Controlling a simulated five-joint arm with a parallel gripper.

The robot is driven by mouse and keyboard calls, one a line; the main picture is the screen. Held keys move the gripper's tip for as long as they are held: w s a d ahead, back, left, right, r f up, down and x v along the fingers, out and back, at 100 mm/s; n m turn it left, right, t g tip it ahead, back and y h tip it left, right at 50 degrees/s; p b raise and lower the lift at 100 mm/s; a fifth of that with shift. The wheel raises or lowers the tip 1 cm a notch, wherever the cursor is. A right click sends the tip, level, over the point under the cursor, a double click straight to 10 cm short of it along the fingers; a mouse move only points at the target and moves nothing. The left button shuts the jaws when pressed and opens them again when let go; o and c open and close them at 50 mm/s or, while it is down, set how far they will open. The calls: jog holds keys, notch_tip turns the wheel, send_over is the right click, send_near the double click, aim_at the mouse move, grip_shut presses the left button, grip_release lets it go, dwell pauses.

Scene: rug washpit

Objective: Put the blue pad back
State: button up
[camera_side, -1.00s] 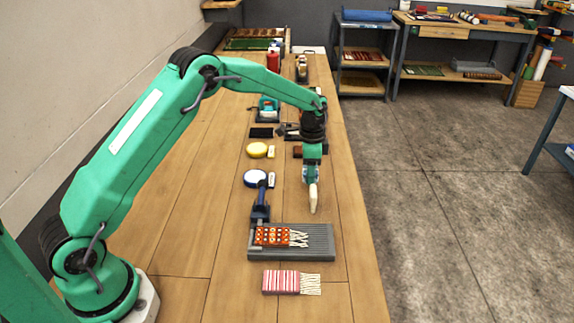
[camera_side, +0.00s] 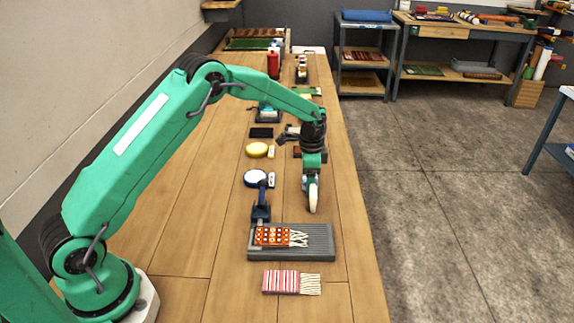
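A round pad with a blue rim and a pale top (camera_side: 255,178) lies on the wooden bench, left of my gripper. I take it for the blue pad. My gripper (camera_side: 313,208) points down over the bench, to the right of the pad and apart from it. Its pale fingers overlap in this view, so I cannot tell whether they are open or shut. I see nothing held in them. A yellow round pad (camera_side: 257,149) lies farther back, behind the blue one.
In front stands a grey ribbed tray (camera_side: 320,243) bearing an orange patterned rug piece (camera_side: 272,236) with white fringe. A blue clamp-like tool (camera_side: 261,212) is at its left back edge. A red-striped fringed piece (camera_side: 281,281) lies nearer. A red bottle (camera_side: 273,65) stands far back.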

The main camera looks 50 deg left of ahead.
notch_tip(320, 180, up, 12)
jog(key=shift+r, duration=0.15)
dwell(0.7)
dwell(0.5)
jog(key=s+r+n+t, duration=0.3)
jog(key=s+r+n, duration=0.2)
jog(key=s+r, duration=1.1)
jog(key=s+f+n+t, duration=0.1)
jog(key=s+f+n, duration=0.1)
jog(key=s, duration=0.7)
jog(key=s+d+f+n+t, duration=0.1)
jog(key=s+n, duration=0.1)
jog(key=s, duration=0.8)
jog(key=shift+f+t, duration=0.3)
jog(key=shift+f, duration=0.1)
